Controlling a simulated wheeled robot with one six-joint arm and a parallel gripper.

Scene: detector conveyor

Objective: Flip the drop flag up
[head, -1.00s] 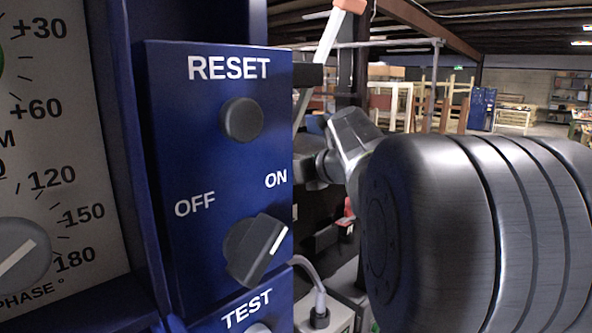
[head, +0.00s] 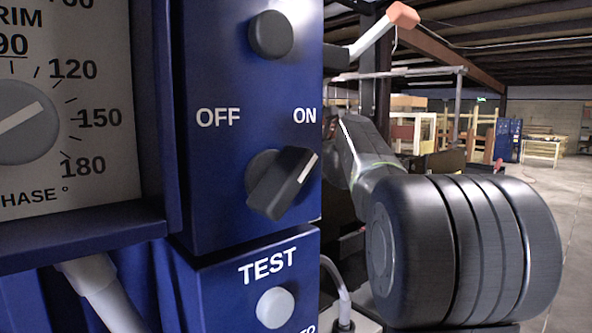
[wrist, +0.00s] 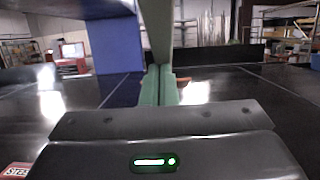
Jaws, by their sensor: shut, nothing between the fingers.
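A pale arm with an orange end (head: 402,15), which may be the drop flag, slants up to the right at the top of the head view. I cannot tell for sure that it is the flag. My gripper (wrist: 158,72) shows in the wrist view, its two green fingers together with nothing between them. A grey-green upright bar (wrist: 160,32) rises just beyond the fingertips; I cannot tell whether they touch. In the head view my arm's grey links fill the right, and the gripper itself is hidden.
A blue control panel (head: 235,165) with an ON/OFF knob (head: 283,182) and TEST button (head: 275,307) stands close on the left. Open floor (head: 575,230) lies far right.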

